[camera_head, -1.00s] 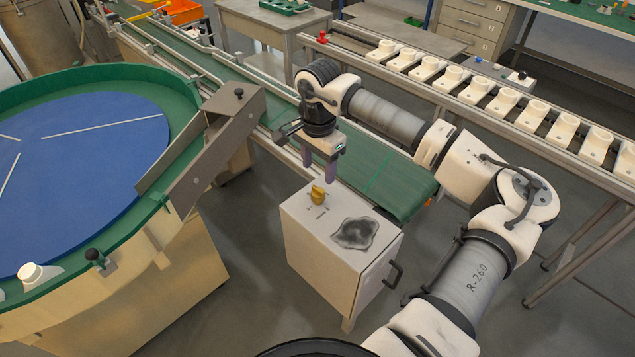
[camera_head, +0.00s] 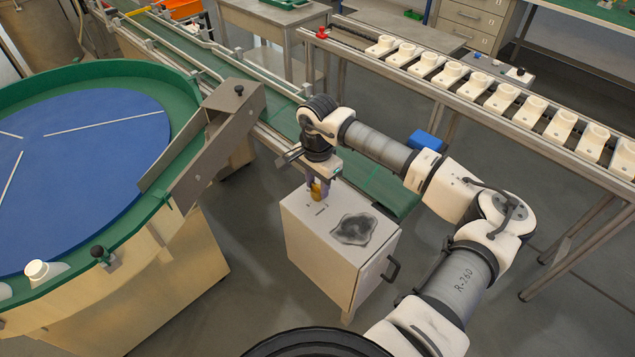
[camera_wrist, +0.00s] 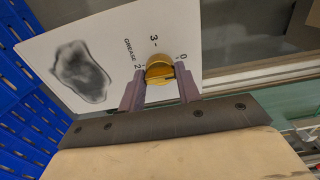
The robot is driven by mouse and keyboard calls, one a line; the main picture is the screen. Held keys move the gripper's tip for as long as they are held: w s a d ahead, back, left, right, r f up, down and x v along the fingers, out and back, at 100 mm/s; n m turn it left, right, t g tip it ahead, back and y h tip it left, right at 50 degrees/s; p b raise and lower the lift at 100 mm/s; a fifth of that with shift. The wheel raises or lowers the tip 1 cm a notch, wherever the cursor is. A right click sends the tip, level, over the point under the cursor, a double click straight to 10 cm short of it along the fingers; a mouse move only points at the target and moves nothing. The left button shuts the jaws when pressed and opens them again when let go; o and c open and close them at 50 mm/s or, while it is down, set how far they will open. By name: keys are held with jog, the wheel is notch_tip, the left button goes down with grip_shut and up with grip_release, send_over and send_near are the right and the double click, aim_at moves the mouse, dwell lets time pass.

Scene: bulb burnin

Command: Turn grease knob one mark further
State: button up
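The grease knob (camera_wrist: 160,71) is a yellow knob on the pale top of a cabinet (camera_head: 306,215). In the wrist view the word GREASE and the marks 0, 2 and 3 show around it; no mark 1 shows. I cannot tell which mark the knob points to. My gripper (camera_wrist: 161,82) points down at the knob, one purple finger on each side, and looks shut on it. In the head view the knob (camera_head: 316,190) is partly hidden between the fingers.
A dark stain (camera_head: 354,229) marks the cabinet top, and a handle (camera_head: 391,269) sticks out from its side. A green conveyor (camera_head: 385,190) runs close behind. A blue-topped round feeder (camera_head: 80,150) with a metal chute (camera_head: 205,150) stands left. A rack of white holders (camera_head: 500,97) stands behind my arm.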

jog(key=c, duration=0.4)
jog(key=shift+o, duration=0.2)
jog(key=shift+f+b, duration=0.1)
jog(key=shift+b, duration=0.25)
jog(key=m+b, duration=0.2)
jog(key=b, duration=0.1)
jog(key=shift+f+m, duration=0.2)
jog(key=shift+m, duration=0.2)
jog(key=m+b, duration=0.5)
jog(key=b, duration=0.1)
jog(key=m+b, duration=0.4)
jog(key=m, duration=0.1)
jog(key=shift+r+m, duration=0.15)
jog(key=shift+m, duration=0.25)
jog(key=shift+r+m+b, duration=0.15)
jog(key=shift+m+b, duration=1.25)
jog(key=shift+m, duration=0.7)
